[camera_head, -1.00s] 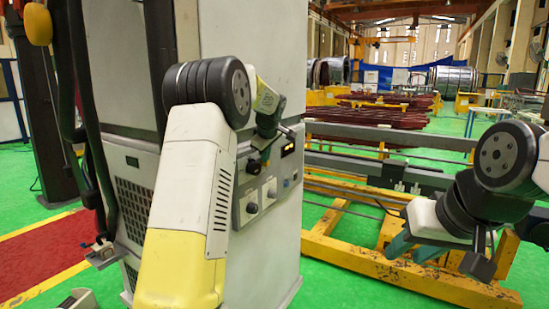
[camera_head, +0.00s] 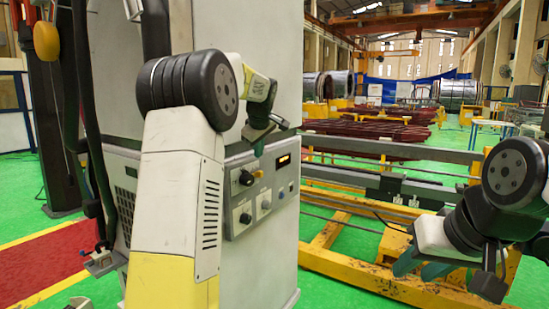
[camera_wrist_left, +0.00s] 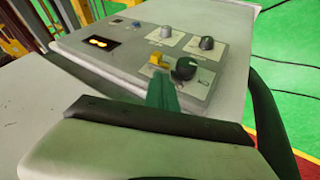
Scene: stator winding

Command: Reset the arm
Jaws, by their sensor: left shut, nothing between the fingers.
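My left gripper (camera_head: 260,144) is shut and empty, with dark green fingers pointing down. It is in front of the upper part of a grey control panel (camera_head: 232,219), apart from its knobs in the head view. In the left wrist view, the green fingers (camera_wrist_left: 162,92) are together and overlap the panel's lower edge. A large black knob (camera_wrist_left: 183,68) and a yellow part (camera_wrist_left: 160,61) appear just beyond them; contact cannot be judged there. My right gripper (camera_head: 423,268) hangs at the lower right with its green fingers apart, and nothing shows between them.
The tall grey cabinet (camera_head: 245,60) carries the panel with a lit orange display (camera_head: 283,160). A yellow floor frame (camera_head: 345,270) with long grey rails lies behind my right gripper. Hanging cables (camera_head: 85,130) run down the cabinet's left.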

